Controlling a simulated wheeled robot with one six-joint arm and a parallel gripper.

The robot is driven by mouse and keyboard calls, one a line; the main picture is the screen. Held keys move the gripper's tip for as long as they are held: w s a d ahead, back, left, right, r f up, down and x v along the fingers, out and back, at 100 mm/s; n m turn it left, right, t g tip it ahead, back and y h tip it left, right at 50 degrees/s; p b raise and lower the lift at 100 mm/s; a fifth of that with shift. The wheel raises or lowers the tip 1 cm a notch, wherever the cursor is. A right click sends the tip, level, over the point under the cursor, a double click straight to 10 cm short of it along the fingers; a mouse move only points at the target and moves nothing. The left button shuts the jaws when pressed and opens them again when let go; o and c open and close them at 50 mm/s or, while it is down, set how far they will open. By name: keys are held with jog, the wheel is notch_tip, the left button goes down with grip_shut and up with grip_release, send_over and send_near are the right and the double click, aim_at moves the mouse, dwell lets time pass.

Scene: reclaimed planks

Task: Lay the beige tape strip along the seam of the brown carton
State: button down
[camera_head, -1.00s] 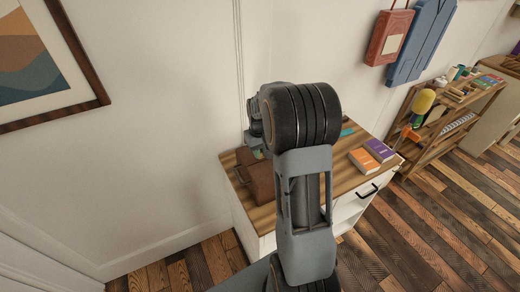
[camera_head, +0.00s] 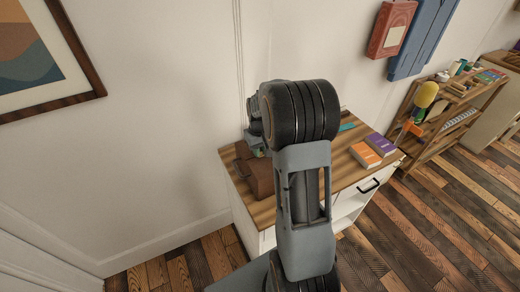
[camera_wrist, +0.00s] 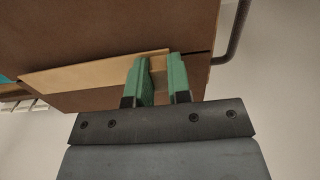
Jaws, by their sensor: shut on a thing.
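The brown carton (camera_head: 260,179) stands on the wooden top of a white cabinet, partly hidden behind my arm in the head view. In the wrist view the brown carton (camera_wrist: 100,30) fills much of the upper left, with a dark seam line (camera_wrist: 196,53) showing right of my fingers. The beige tape strip (camera_wrist: 90,73) stretches from the left to my green fingertips, along the line between two brown panels. My gripper (camera_wrist: 160,78) is shut on the strip's right end. Whether the strip touches the carton along its length I cannot tell.
A dark handle (camera_wrist: 235,35) curves beside the carton. The cabinet top (camera_head: 345,170) also bears an orange book (camera_head: 366,155), a purple book (camera_head: 381,144) and a teal item (camera_head: 347,127). A wooden shelf (camera_head: 440,130) stands to the right. The wall is close behind.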

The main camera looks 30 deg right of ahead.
jog(key=shift+f+b, duration=0.3)
jog(key=shift+f, duration=0.2)
jog(key=c, duration=1)
grip_release()
notch_tip(320, 180, up, 14)
jog(key=shift+f, duration=0.1)
jog(key=s+a+t, duration=0.1)
jog(key=s+a, duration=0.3)
jog(key=s, duration=0.1)
jog(key=s+a+f+t, duration=0.1)
jog(key=s+a, duration=0.4)
jog(key=s, duration=0.1)
jog(key=s+a+t, duration=0.1)
jog(key=s+a, duration=0.4)
jog(key=shift+s+a+f+n+t, duration=0.1)
jog(key=shift+s+f+n+t, duration=0.2)
jog(key=shift+f+t, duration=0.1)
